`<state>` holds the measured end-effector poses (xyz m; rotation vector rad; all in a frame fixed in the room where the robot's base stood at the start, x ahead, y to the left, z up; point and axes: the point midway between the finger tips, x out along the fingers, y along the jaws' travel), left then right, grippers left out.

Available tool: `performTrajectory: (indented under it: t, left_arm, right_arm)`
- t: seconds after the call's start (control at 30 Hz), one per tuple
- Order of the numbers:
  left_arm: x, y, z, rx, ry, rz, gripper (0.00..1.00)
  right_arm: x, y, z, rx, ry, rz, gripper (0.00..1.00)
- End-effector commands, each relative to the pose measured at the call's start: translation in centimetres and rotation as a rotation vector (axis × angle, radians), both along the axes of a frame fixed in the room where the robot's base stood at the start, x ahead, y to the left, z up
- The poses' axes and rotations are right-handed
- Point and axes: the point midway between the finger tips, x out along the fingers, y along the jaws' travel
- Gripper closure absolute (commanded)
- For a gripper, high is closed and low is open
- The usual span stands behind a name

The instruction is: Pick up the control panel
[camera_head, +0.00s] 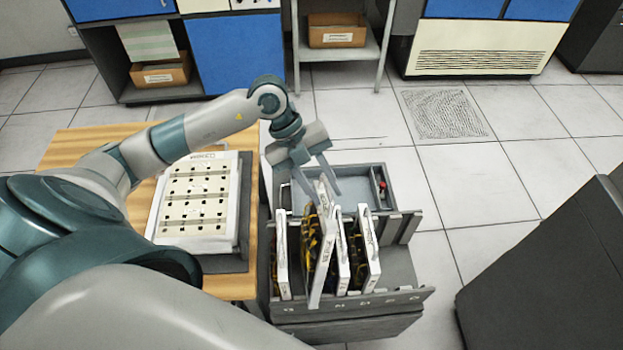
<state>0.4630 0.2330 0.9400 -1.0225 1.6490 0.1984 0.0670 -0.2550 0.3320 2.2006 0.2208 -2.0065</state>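Several upright control panels with white edges and yellow-and-dark wiring stand side by side in a grey open rack (400,299). One control panel (322,262), second from the left, stands higher than the others and leans slightly. My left gripper (325,192) reaches down from above, with its fingers on either side of this panel's top end. It appears shut on that panel, whose lower part is still between its neighbours. The other panels are a left one (282,255) and two on the right (369,250). My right gripper is not in view.
A wooden table (70,150) on the left holds a white punched board (195,195). A grey tray section (350,185) with a small red item (382,185) lies behind the panels. A dark cabinet (550,270) stands at the right. Tiled floor (480,190) is clear between.

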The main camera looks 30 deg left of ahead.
Motion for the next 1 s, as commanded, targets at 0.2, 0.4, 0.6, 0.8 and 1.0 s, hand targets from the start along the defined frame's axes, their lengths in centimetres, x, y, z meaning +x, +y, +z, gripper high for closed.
performTrajectory:
  t: [0.2,0.4,0.6,0.8,1.0]
  left_arm:
    - [0.01,0.03,0.0,0.0,0.0,0.0,0.68]
    - [0.02,0.04,0.02,0.001,-0.001,0.0,0.83]
    - [-0.03,0.05,-0.02,0.001,0.001,0.0,1.0]
    - [-0.09,0.05,-0.1,0.001,0.002,-0.001,1.0]
    - [-0.15,0.05,-0.17,0.002,0.004,-0.003,1.0]
  right_arm:
    - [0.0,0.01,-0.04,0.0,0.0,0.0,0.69]
    - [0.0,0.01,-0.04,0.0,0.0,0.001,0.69]
    - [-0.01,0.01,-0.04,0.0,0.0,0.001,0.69]
    - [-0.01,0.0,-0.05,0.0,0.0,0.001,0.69]
    - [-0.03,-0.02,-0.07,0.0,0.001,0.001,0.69]
